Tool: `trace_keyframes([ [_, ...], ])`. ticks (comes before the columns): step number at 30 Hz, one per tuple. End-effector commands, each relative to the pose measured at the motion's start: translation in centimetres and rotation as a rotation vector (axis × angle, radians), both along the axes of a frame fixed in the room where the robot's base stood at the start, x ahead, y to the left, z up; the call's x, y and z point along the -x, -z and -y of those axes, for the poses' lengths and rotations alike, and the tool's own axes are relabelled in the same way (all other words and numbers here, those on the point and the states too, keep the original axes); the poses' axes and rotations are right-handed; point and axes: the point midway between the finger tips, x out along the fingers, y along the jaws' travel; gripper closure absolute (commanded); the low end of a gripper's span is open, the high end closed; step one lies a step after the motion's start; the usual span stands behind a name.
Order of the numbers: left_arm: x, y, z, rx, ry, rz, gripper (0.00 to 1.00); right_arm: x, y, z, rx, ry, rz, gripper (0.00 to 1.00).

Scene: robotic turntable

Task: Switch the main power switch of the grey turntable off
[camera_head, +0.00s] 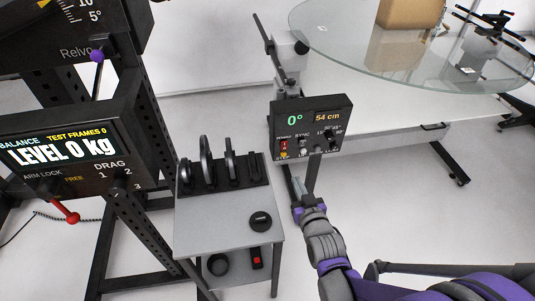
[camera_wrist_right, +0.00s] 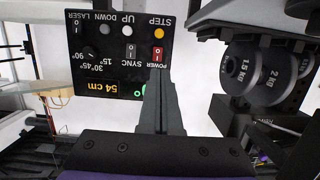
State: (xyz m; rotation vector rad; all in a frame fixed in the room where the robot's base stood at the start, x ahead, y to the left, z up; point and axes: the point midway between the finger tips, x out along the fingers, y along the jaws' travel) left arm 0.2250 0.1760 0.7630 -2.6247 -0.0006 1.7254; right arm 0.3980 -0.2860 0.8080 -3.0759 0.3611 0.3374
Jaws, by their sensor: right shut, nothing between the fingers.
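The turntable's black control box (camera_head: 311,128) hangs at the front left of the table and reads 0° and 54 cm. Its red power switch (camera_head: 283,145) is at the box's left side. In the right wrist view the box (camera_wrist_right: 110,60) appears upside down, with the red power switch (camera_wrist_right: 157,54) lit red. My right gripper (camera_head: 296,184) is shut and empty, just below the box. In the right wrist view its fingertips (camera_wrist_right: 157,73) lie right at the edge of the red switch; I cannot tell whether they touch it. My left gripper is not in view.
A round glass plate (camera_head: 405,62) carries a cardboard box (camera_head: 410,12). A small grey table (camera_head: 225,228) with several black weights (camera_head: 207,160) stands left of the gripper. A black balance rack (camera_head: 75,140) is at far left. The floor right of my arm is clear.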

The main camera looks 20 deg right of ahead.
Motion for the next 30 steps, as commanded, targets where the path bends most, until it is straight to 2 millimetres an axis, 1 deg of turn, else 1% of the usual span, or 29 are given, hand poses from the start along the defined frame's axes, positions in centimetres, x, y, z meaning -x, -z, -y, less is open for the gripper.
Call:
trace_keyframes([
  [11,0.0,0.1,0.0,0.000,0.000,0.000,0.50,0.0,0.0,0.1,0.003,0.002,0.009,1.00],
  [14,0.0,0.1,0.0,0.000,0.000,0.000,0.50,-0.4,0.1,0.2,0.002,0.002,0.008,1.00],
  [16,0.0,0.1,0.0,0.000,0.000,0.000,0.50,-1.0,0.2,0.3,0.002,0.002,0.008,1.00],
  [20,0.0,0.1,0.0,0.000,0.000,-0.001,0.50,-3.0,0.7,0.8,0.002,0.002,0.008,1.00],
  [27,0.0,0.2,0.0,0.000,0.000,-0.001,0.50,-8.0,1.8,2.0,0.003,0.002,0.007,1.00],
  [30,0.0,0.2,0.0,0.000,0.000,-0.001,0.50,-9.9,2.2,2.5,0.002,0.002,0.008,1.00],
])
